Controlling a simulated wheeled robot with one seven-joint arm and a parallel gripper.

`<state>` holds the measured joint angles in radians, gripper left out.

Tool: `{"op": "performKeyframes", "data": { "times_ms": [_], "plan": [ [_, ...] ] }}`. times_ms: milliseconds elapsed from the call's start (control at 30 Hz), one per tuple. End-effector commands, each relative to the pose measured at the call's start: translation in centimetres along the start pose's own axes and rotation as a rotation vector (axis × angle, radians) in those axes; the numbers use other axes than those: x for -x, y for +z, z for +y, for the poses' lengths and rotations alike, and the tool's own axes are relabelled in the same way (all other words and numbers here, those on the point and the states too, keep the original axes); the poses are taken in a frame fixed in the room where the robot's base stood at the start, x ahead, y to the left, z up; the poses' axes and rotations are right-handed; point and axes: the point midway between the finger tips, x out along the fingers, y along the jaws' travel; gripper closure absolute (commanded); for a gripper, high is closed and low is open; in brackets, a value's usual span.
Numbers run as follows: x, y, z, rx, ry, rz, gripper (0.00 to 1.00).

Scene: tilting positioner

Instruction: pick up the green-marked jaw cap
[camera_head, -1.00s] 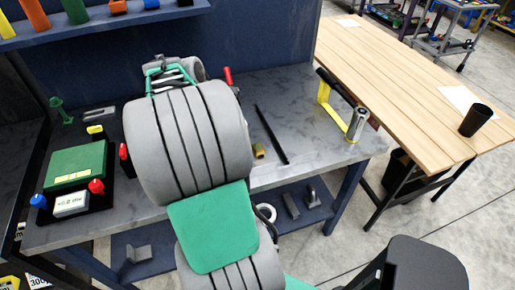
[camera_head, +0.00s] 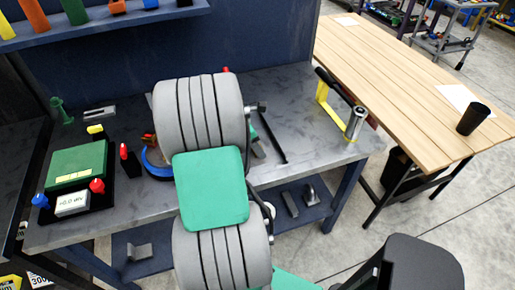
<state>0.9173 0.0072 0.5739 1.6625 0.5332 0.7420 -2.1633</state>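I cannot make out the green-marked jaw cap in the head view. My own grey and green arm fills the middle of the picture and covers part of the workbench (camera_head: 300,90). A blue curved part (camera_head: 153,165) shows at the left edge of my arm, with small red-brown parts just above it; most of it is hidden. To the right of my arm a small grey and green piece (camera_head: 256,142) shows beside a dark bar; I cannot tell what it is. My gripper's fingers are hidden behind the arm.
A green control box (camera_head: 78,163) with red and blue knobs and a small display stands at the bench's left. A black bar (camera_head: 272,140) lies right of my arm. A yellow stand with a black-handled tool (camera_head: 335,95) is near the right edge. A wooden table (camera_head: 410,90) stands beyond.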

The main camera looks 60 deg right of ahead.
Motion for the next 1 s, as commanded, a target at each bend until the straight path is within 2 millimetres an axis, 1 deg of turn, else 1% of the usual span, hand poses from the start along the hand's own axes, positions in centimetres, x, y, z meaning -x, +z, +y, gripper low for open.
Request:
{"op": "performKeyframes", "data": {
  "times_ms": [33, 67, 700, 1000],
  "plan": [
    [0.01, -0.01, 0.00, 0.000, 0.000, 0.000, 0.45],
    [0.01, -0.01, 0.00, 0.000, 0.000, 0.000, 0.48],
    [0.04, -0.01, 0.01, 0.000, 0.000, 0.000, 1.00],
    [0.10, 0.02, 0.03, 0.000, 0.001, 0.000, 1.00]
  ]
}}
